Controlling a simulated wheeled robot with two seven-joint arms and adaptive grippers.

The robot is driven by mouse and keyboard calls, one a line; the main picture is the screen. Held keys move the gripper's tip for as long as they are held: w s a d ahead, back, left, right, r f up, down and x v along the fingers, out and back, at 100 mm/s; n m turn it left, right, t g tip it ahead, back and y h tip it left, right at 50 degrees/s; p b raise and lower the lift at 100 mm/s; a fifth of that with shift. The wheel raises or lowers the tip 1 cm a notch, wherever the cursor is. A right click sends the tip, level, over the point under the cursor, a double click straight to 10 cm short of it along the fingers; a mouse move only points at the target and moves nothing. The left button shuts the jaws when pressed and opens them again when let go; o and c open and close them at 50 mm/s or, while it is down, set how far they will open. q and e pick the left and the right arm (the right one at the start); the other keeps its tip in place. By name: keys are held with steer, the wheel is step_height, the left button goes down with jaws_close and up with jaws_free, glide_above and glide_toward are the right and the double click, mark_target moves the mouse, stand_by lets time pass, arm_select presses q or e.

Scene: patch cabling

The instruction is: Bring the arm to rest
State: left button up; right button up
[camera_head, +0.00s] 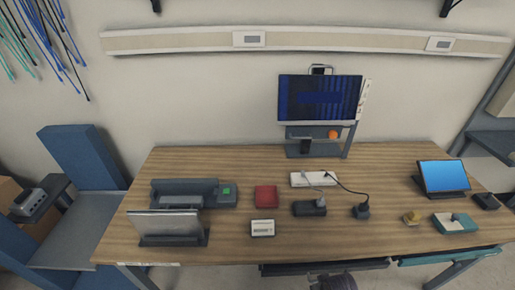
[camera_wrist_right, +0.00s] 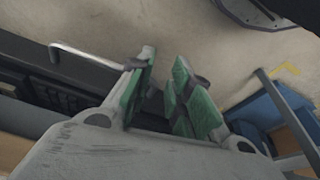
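My right gripper (camera_wrist_right: 166,72) shows in the right wrist view. Its two green-padded fingers stand apart with nothing between them, and the floor shows past the tips. A dark ribbed edge with a metal handle (camera_wrist_right: 90,56) lies to the left of the fingers; I cannot tell whether they touch it. In the head view neither gripper can be made out, and both arms are away from the table top (camera_head: 235,245). My left gripper is in no view.
The wooden table carries a monitor (camera_head: 320,98), a tablet (camera_head: 443,176), a red box (camera_head: 266,196), a white strip (camera_head: 313,179) with cables and a grey stand (camera_head: 172,224). An open drawer (camera_head: 440,257) shows under the table's front edge.

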steer(key=s+d+f, duration=0.1)
steer(key=s+f, duration=0.3)
steer(key=f, duration=0.7)
steer(key=s+d+f, duration=0.1)
steer(key=s+f, duration=0.4)
steer(key=f, duration=0.6)
steer(key=s+d+f, duration=0.1)
steer(key=s+f, duration=0.5)
steer(key=s, duration=0.2)
steer(key=s+d+f+g, duration=0.1)
steer(key=s+d+f, duration=0.1)
steer(key=s+f, duration=0.4)
steer(key=shift+s+d+g, duration=0.25)
steer(key=shift+s+g, duration=0.05)
steer(key=shift+s, duration=1.25)
